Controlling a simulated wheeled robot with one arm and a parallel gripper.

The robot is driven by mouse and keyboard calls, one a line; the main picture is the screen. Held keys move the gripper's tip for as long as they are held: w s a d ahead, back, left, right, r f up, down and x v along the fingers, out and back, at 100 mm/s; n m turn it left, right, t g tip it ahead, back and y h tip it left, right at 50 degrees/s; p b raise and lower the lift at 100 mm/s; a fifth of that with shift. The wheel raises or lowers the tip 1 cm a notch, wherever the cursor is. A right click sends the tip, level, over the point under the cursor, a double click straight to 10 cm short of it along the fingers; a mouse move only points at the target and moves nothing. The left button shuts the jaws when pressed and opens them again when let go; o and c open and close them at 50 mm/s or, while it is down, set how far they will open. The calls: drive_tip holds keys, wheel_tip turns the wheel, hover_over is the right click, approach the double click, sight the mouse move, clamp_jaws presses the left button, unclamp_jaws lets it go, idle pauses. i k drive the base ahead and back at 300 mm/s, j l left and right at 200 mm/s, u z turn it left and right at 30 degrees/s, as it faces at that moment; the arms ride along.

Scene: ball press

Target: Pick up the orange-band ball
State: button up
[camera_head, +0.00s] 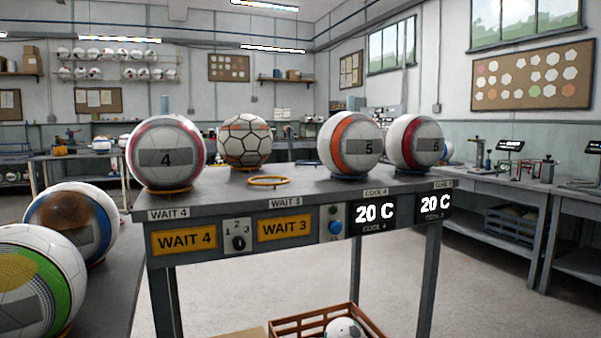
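A ball with a broad orange band (338,140) sits on a blue ring at the back right of the grey bench, above the "COOL 4" label. It has a grey patch with a "5" and looks whole and upright. A ball with a red-pink band and a "5" (408,128) stands close to its right. A ball with black seam lines and some thin orange marking (240,126) stands further left. My gripper is not in view.
The bench (300,190) also holds a pink-banded "4" ball (160,128) and an empty yellow ring (267,181). Two more balls, blue-and-brown (60,200) and green-banded (62,285), lie on a left table. A brown crate (290,325) stands below. Floor at right is clear.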

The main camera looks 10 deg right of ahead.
sight(351, 143)
drive_tip(key=i+j+z, duration=0.25)
drive_tip(key=i+j, duration=0.65)
